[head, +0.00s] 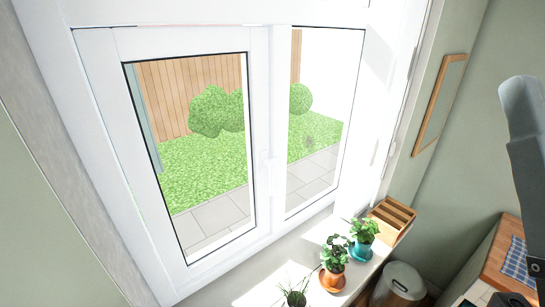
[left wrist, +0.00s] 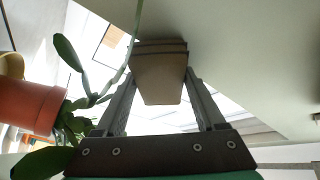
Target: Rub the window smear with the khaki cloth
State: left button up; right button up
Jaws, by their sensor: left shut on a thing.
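The khaki cloth (left wrist: 160,82) shows in the left wrist view as a folded, brownish pad. My left gripper (left wrist: 162,62) is shut on it, with one finger at each side. Neither the cloth nor this gripper shows in the head view. The window (head: 268,110) has two panes in white frames. A faint greyish smear (head: 310,141) shows on the right pane, in front of the grass and above the paving. My right gripper is not in view; a grey arm link of mine is at the right edge of the head view.
Several potted plants stand on the sill, including an orange pot (head: 332,278) and a teal pot (head: 361,249). A wooden crate (head: 391,219) and a grey bin (head: 398,286) are to the right. In the left wrist view, a plant in an orange pot (left wrist: 30,105) is close on the left.

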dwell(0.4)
pick_arm(q)
jog(key=s+d+f+m+h, duration=0.1)
jog(key=d+h, duration=0.2)
jog(key=d, duration=0.3)
jog(key=s+d+f+m+t+h, duration=0.1)
jog(key=s+d+f+m+h, duration=0.1)
jog(key=d, duration=0.4)
jog(key=shift+s+d+f+h, duration=0.15)
jog(key=shift+d+h, duration=0.25)
jog(key=shift+h, duration=0.2)
jog(key=shift+d+m, duration=0.1)
jog(key=shift+m, duration=0.2)
